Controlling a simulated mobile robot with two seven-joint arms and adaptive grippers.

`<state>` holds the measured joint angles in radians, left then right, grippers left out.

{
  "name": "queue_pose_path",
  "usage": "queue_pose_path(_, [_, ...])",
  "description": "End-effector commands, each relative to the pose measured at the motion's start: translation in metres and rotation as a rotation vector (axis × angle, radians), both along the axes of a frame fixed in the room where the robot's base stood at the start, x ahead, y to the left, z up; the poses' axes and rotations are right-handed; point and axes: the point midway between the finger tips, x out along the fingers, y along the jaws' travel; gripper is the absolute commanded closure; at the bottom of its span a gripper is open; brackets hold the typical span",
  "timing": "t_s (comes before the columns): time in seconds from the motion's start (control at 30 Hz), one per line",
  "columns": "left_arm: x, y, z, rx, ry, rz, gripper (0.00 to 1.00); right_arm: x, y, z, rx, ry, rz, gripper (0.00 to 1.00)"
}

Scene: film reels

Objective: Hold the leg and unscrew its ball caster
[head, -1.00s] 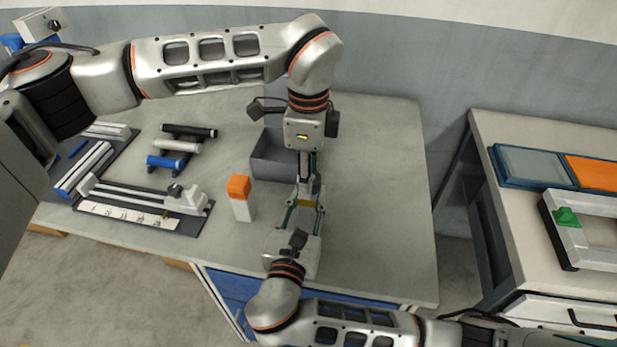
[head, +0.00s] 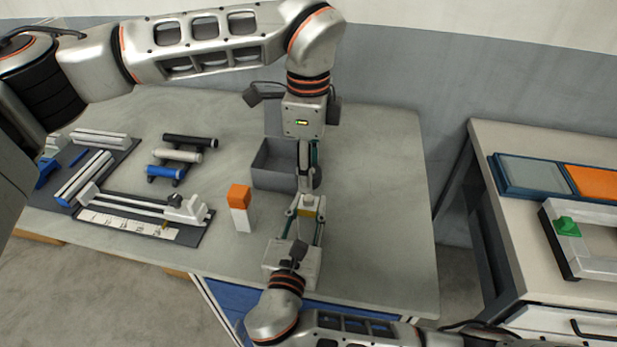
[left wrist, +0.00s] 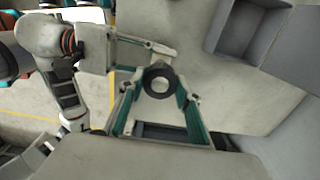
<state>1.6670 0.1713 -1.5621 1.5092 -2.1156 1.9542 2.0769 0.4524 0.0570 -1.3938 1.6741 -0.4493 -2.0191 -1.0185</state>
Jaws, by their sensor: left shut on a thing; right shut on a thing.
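My left gripper (head: 308,186) reaches down from above and is shut on a part mostly hidden by its fingers in the head view. In the left wrist view a dark round ring with a grey centre (left wrist: 158,80) shows end-on between the left fingers (left wrist: 160,100); I cannot tell whether it is the leg's end or the ball caster. My right gripper (head: 309,207) reaches in from the front and is shut on a small pale and yellowish part, just below the left fingertips. It shows in the left wrist view (left wrist: 135,50). The join between leg and caster is hidden.
A rack of black, white and blue rollers (head: 182,155) and a fixture (head: 140,205) lie further left. The table's right side is clear.

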Motion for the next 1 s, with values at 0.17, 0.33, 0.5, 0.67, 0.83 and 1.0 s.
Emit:
queue_pose_path(0.17, [0.0,0.0,0.001,0.0,0.0,0.0,0.92,0.0,0.0,0.0,0.0,-0.001,0.0,1.0])
queue_pose_path(0.33, [0.0,0.0,0.001,0.0,0.0,0.0,0.92,0.0,0.0,0.0,0.0,-0.001,0.0,0.54])
queue_pose_path(0.5, [0.0,0.0,0.001,0.0,0.0,0.0,0.92,0.0,0.0,0.0,0.0,0.0,0.0,0.54])
queue_pose_path(0.67, [0.0,0.0,0.001,0.0,0.0,0.0,0.92,-0.003,0.001,0.0,0.0,0.001,0.001,0.54])
queue_pose_path(0.83, [0.0,0.0,0.001,0.0,0.0,0.0,0.92,-0.022,0.006,-0.001,0.003,0.003,0.003,0.54])
queue_pose_path(1.0, [0.0,0.0,0.001,0.0,0.0,0.0,0.92,-0.056,0.013,-0.002,0.002,0.006,0.002,0.54])
